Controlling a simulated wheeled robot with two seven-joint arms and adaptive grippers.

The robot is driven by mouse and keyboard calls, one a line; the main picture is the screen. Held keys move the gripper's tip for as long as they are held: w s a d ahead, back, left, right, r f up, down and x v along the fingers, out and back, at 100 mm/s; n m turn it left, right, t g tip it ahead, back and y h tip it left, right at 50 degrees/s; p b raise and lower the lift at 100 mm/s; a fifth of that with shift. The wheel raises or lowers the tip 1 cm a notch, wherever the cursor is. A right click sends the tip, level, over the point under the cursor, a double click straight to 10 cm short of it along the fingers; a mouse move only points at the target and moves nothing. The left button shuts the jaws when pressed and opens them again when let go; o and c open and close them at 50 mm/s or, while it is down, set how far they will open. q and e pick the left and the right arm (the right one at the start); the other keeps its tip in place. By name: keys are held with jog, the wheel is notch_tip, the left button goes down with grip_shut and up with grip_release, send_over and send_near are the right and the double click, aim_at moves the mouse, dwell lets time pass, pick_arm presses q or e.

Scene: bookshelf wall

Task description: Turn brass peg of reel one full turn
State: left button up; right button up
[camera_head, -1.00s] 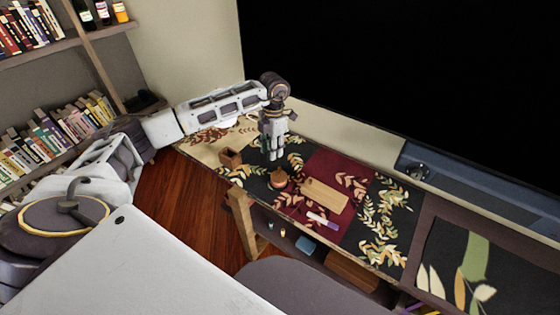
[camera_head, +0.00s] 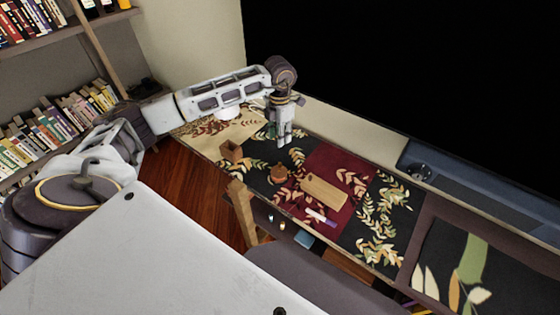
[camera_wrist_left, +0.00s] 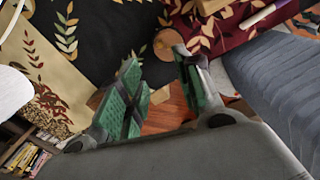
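A small round brown wooden thing (camera_head: 279,174), which looks like the reel, stands on the dark leaf-patterned part of the table cover. It also shows in the left wrist view (camera_wrist_left: 167,42), just beyond the fingertips and partly behind one finger. I cannot make out its brass peg in either view. My left gripper (camera_head: 283,139) points down above the table, behind the reel and apart from it. In the left wrist view its two green-padded fingers (camera_wrist_left: 156,62) are spread with nothing between them. My right gripper is not in view.
A small open wooden box (camera_head: 232,151) stands left of the reel, and a wooden board (camera_head: 324,193) lies to its right. A purple-and-white stick (camera_head: 321,217) lies near the front edge. A large black screen (camera_head: 400,80) rises behind the table. Bookshelves (camera_head: 45,130) stand at left.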

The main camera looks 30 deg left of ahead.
aim_at(280, 163)
pick_arm(q)
jog(key=shift+w+f, duration=0.1)
jog(key=shift+f, duration=0.05)
jog(key=shift+f, duration=6.8)
jog(key=shift+c, duration=0.2)
grip_shut()
